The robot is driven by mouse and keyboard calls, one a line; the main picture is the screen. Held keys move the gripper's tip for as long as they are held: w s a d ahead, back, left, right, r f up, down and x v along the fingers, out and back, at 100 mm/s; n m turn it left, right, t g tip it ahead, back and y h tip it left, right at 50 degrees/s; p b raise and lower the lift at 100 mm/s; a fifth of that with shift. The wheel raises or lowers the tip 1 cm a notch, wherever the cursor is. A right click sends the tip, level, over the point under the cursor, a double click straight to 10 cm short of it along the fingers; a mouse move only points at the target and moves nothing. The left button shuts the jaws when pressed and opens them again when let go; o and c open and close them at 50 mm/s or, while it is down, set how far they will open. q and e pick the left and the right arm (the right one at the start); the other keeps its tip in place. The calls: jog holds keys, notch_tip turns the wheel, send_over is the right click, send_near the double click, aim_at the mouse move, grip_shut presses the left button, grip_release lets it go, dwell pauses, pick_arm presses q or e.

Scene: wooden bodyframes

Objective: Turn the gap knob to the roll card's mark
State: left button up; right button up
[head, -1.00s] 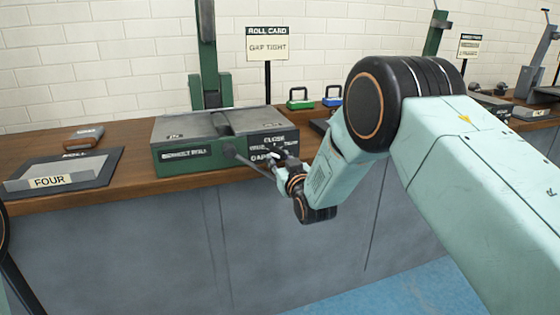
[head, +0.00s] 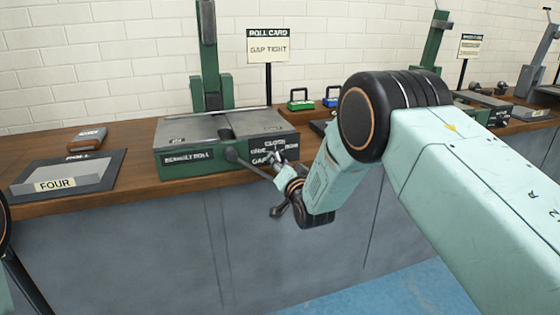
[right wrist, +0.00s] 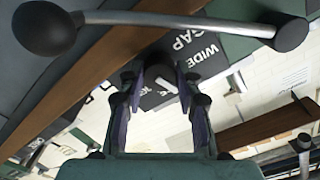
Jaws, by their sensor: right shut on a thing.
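The green machine with a grey top (head: 185,161) stands on the bench. Its dark gap panel (head: 270,143) is partly hidden by my right gripper (head: 279,161). In the right wrist view my right gripper (right wrist: 163,100) has its fingers on both sides of the black gap knob (right wrist: 160,75), shut on it. A white pointer line shows on the knob. "GAP" and "WIDE" can be read on the panel (right wrist: 200,60); the pointer's exact mark is unclear. The roll card (head: 268,46) on a post behind reads "GAP TIGHT". My left gripper is not in view.
A crank lever (right wrist: 170,18) with a ball end crosses close above the fingers in the right wrist view. Green (head: 300,101) and blue (head: 330,101) handled pieces stand behind right.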

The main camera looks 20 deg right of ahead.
jog(key=shift+r+m+p, duration=0.15)
jog(key=shift+m+p, duration=0.6)
jog(key=shift+m, duration=3.05)
jog(key=shift+r+m+p, duration=0.1)
jog(key=shift+m+p, duration=0.65)
jog(key=shift+m, duration=3.05)
jog(key=o, duration=1.2)
jog(key=shift+c, duration=0.2)
jog(key=shift+s, duration=0.1)
jog(key=s, duration=1.1)
jog(key=shift+s+d, duration=0.2)
jog(key=shift+s, duration=0.2)
